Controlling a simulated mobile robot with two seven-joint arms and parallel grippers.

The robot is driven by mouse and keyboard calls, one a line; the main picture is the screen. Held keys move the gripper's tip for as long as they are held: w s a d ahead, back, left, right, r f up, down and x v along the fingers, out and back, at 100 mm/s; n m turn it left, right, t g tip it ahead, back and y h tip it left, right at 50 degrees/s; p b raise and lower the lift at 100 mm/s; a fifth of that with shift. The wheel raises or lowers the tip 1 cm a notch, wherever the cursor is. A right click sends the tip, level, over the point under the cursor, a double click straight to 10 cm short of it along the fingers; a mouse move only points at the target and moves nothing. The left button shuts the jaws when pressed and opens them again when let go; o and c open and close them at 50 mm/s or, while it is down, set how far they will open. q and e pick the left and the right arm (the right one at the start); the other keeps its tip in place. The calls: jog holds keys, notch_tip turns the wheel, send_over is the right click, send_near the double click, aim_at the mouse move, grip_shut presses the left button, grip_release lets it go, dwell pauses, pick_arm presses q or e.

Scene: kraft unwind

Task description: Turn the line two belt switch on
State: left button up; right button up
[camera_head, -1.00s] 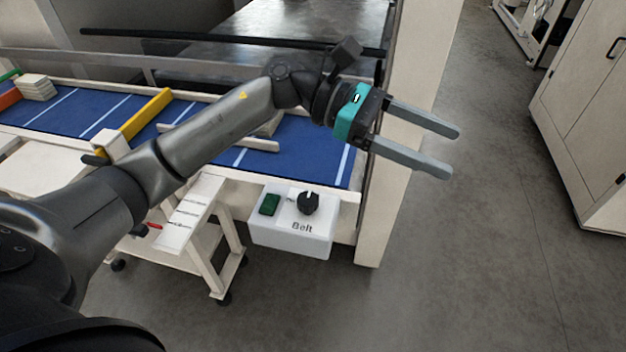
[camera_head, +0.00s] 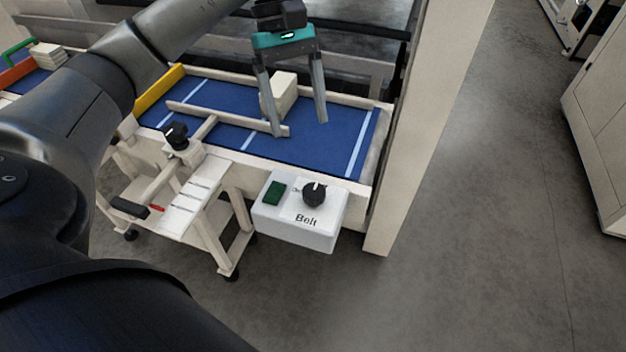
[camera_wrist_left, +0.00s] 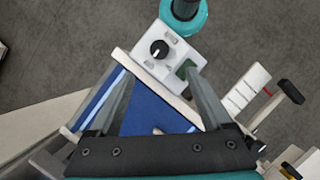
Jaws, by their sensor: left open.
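The belt switch is a black rotary knob (camera_head: 314,193) with a white pointer mark, on the top of a white box (camera_head: 297,233) lettered "Belt". The mark points roughly toward the conveyor. A dark green square (camera_head: 274,192) sits left of the knob. The knob (camera_wrist_left: 159,49) and green square (camera_wrist_left: 187,69) also show in the left wrist view. My left gripper (camera_head: 299,128) is open and empty, its fingers pointing down over the blue belt, behind the box and apart from the knob. In the wrist view the knob appears beyond and between the fingertips (camera_wrist_left: 160,74).
The blue conveyor belt (camera_head: 335,145) carries a pale block (camera_head: 284,88) near my fingers and a cream guide rail (camera_head: 225,118). A cream post (camera_head: 425,130) stands right of the box. A small wheeled stand (camera_head: 190,210) is to its left. Floor in front is clear.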

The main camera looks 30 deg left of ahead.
aim_at(314, 190)
pick_arm(q)
jog(key=p+x, duration=0.1)
jog(key=x, duration=1.2)
grip_shut()
